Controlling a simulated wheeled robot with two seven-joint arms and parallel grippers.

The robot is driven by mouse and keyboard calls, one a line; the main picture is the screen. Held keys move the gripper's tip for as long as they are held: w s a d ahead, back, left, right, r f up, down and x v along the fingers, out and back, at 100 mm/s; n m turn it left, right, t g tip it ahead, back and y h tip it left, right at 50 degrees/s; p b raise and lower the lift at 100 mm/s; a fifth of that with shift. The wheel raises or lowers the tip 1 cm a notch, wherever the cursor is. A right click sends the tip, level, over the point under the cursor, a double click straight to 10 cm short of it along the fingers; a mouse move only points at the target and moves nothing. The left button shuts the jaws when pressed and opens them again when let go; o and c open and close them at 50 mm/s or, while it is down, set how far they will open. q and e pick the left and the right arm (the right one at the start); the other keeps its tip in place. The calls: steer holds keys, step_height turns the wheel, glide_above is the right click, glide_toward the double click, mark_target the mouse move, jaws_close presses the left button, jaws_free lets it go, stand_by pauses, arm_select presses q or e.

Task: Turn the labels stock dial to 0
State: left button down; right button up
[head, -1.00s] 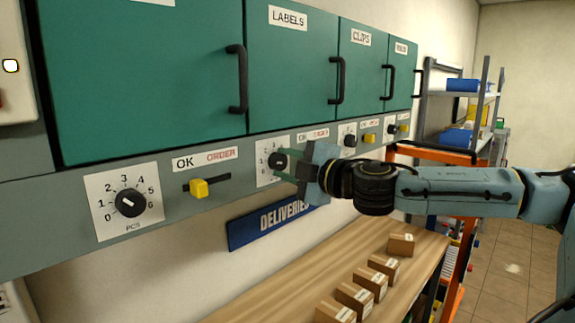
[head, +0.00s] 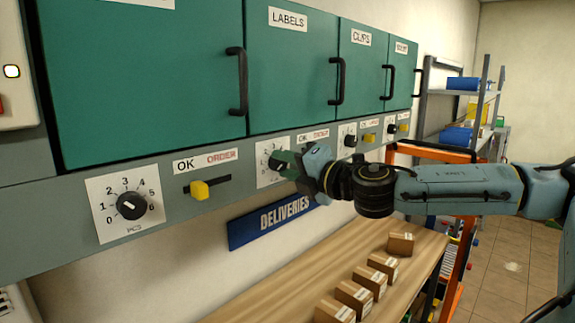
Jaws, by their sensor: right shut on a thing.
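The labels stock dial (head: 276,163) is a black knob on a white numbered plate (head: 266,177), on the grey strip below the teal LABELS door (head: 289,75). My right gripper (head: 287,164) comes from the right and is shut on the dial's knob. Its fingers and body cover much of the knob and the right part of the plate, so I cannot read where the pointer stands. My left gripper does not show.
Left of it is another dial (head: 131,206) numbered 0 to 6, with a yellow OK/ORDER slider (head: 199,190). More dials and sliders sit to the right. Below are a blue DELIVERIES sign (head: 283,219) and a wooden table (head: 285,285) with several cardboard boxes (head: 383,266).

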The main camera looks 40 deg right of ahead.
stand_by(0.3)
steer(key=o, duration=1)
steer(key=shift+c, duration=0.2)
steer(key=shift+s+b, duration=0.3)
steer(key=shift+b, duration=0.1)
steer(key=s+d+b, duration=0.1)
steer(key=s+b, duration=0.6)
steer(key=s, duration=0.5)
steer(key=shift+s, duration=0.4)
